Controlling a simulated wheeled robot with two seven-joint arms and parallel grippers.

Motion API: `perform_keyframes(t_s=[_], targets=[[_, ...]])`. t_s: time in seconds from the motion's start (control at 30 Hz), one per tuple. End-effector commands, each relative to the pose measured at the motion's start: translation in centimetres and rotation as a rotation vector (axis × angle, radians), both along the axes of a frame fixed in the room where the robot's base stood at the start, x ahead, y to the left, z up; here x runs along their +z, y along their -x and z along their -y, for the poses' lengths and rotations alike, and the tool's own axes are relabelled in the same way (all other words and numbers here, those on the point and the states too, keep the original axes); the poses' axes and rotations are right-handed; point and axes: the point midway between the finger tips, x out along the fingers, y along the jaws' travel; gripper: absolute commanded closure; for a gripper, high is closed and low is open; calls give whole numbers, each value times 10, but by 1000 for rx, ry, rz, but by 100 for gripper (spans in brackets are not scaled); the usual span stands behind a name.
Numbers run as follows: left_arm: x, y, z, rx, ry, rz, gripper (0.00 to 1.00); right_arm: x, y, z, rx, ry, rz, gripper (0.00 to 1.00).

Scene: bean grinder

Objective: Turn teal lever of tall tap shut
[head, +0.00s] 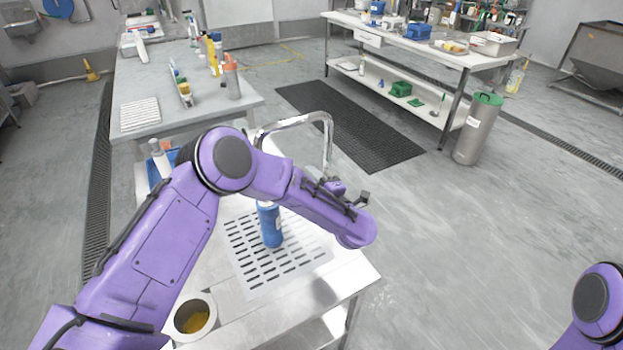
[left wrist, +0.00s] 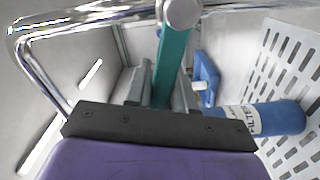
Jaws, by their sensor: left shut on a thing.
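The tall tap is a chrome pipe with a bent spout (head: 300,122), standing over the metal sink unit in the head view. In the left wrist view its teal lever (left wrist: 172,62) runs down from a round chrome end (left wrist: 180,12), with chrome pipe (left wrist: 60,28) at upper left. My left gripper (left wrist: 160,92) is shut on the teal lever, one grey finger on either side. In the head view my own purple forearm hides the lever and the left fingertips. My right gripper is out of view; only part of the right arm shows at the lower right.
A blue filter bottle (head: 270,224) stands on the slotted drain plate (head: 245,258) close to my left arm. It also shows in the left wrist view (left wrist: 278,118). A round container (head: 194,317) is at the front left. Open floor lies to the right.

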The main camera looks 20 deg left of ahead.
Motion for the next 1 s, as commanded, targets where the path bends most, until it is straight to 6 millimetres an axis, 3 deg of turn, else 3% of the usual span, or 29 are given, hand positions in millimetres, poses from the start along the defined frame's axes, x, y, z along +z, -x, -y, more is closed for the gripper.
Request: perform_keyframes(t_s=[1.0], targets=[[32,-17,13,-1,-353,-452,100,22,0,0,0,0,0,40]])
